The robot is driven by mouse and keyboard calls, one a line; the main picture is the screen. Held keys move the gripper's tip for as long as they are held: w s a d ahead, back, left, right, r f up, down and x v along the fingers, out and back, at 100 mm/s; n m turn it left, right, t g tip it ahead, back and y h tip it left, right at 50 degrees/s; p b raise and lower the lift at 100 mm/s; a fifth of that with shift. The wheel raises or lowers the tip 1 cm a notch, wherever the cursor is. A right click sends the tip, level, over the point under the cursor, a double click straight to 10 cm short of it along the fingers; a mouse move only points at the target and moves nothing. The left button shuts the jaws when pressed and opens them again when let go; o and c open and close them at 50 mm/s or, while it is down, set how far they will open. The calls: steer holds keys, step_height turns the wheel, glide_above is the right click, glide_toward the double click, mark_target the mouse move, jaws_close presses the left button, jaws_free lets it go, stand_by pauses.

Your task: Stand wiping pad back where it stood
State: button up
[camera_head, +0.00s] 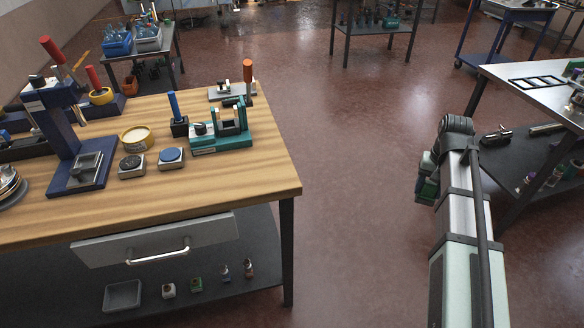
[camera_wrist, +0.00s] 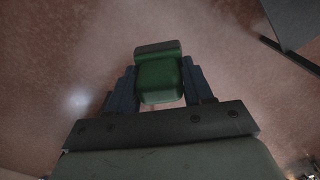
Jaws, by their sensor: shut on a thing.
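My gripper (camera_wrist: 158,92) is shut on a green block with a darker grey-green band along its far edge, taken to be the wiping pad (camera_wrist: 160,80). The pad sits between the two dark blue-grey fingers in the wrist view, with bare floor behind it. In the head view my arm reaches out at the right, over the floor between two tables. The gripper end shows only as dark and green parts at the left of the arm's end; the rest is hidden by the arm.
A wooden workbench (camera_head: 236,178) at the left carries a blue press (camera_head: 62,140), a teal fixture (camera_head: 222,136), a yellow tin (camera_head: 136,138) and two small square blocks. A metal-topped table (camera_head: 515,83) stands at the right. The floor (camera_head: 350,180) between them is clear.

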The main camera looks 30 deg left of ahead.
steer(key=s+a+r+n, duration=0.1)
steer(key=s+a+r, duration=0.1)
steer(key=a, duration=1.1)
steer(key=s+a+r+n, duration=0.1)
steer(key=s+a, duration=0.4)
steer(key=a, duration=0.8)
steer(key=s+a+r+n, duration=0.2)
steer(key=s+a+r, duration=0.1)
steer(key=a, duration=1)
steer(key=shift+s+a+r, duration=0.15)
steer(key=shift+a+r, duration=0.05)
steer(key=shift+r, duration=0.25)
steer(key=s+a+r+n, duration=0.2)
steer(key=s+a+r, duration=0.1)
steer(key=s+a, duration=1.2)
steer(key=s+a+r+n, duration=0.2)
steer(key=s+a+r, duration=0.2)
steer(key=s+a, duration=1.1)
steer(key=shift+s+d+f, duration=0.25)
steer(key=shift+d+f, duration=0.1)
steer(key=shift+f, duration=1.2)
steer(key=shift+s+d+f, duration=0.25)
steer(key=shift+d+f, duration=0.1)
steer(key=shift+f, duration=1.25)
steer(key=shift+s+d+f, duration=0.25)
steer(key=shift+d+f, duration=0.1)
steer(key=shift+f, duration=1.2)
steer(key=shift+f, duration=0.1)
steer(key=o, duration=1)
